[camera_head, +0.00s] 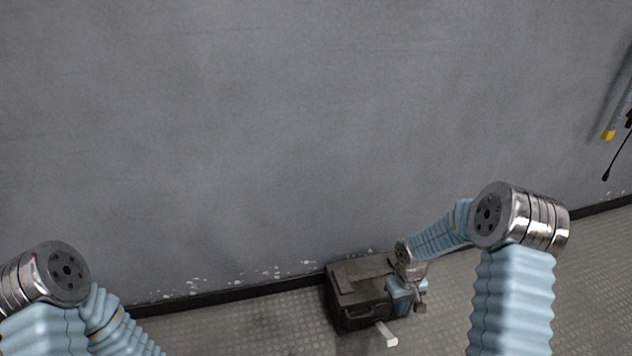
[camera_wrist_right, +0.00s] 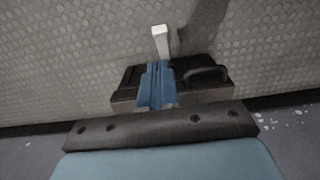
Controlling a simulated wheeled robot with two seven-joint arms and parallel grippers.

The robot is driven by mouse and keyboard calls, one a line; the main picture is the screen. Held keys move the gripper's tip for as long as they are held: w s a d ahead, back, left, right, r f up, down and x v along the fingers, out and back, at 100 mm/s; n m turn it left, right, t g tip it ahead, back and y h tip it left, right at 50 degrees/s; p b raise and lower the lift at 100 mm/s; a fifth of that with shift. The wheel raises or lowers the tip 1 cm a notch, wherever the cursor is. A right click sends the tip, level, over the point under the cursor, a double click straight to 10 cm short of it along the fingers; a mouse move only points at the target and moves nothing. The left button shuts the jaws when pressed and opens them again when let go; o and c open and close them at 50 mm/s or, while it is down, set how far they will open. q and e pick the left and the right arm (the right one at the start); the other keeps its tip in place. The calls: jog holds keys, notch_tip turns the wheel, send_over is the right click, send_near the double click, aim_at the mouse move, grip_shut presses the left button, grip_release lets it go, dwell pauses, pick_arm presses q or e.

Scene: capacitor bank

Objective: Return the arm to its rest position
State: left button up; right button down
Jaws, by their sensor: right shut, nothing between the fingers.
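My right arm comes in from the right in the head view, with light blue sleeves and metal joints. My right gripper (camera_head: 386,335) hangs in front of a dark case, and its pale fingertips point down toward the floor. In the right wrist view the gripper's fingertips (camera_wrist_right: 160,42) are together, with nothing seen between them. The left arm shows at the lower left of the head view, but its gripper is out of view.
The dark case (camera_head: 352,296) with a handle stands on the textured floor near the wall; it also shows in the right wrist view (camera_wrist_right: 208,92). Whether the gripper touches it cannot be told. A bare grey wall (camera_head: 250,130) fills the back. A yellow-ended item (camera_head: 608,134) is at the right edge.

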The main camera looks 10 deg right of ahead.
jog(key=s+a+r+m+t+y+p, duration=0.1)
jog(key=s+a+y+p, duration=0.3)
jog(key=s+a+p, duration=0.6)
jog(key=s+a+m, duration=0.1)
jog(key=s+a, duration=0.6)
jog(key=a, duration=0.3)
jog(key=shift+s+a+r+m, duration=0.25)
jog(key=shift+a+r+m, duration=0.05)
jog(key=shift+a+r, duration=0.05)
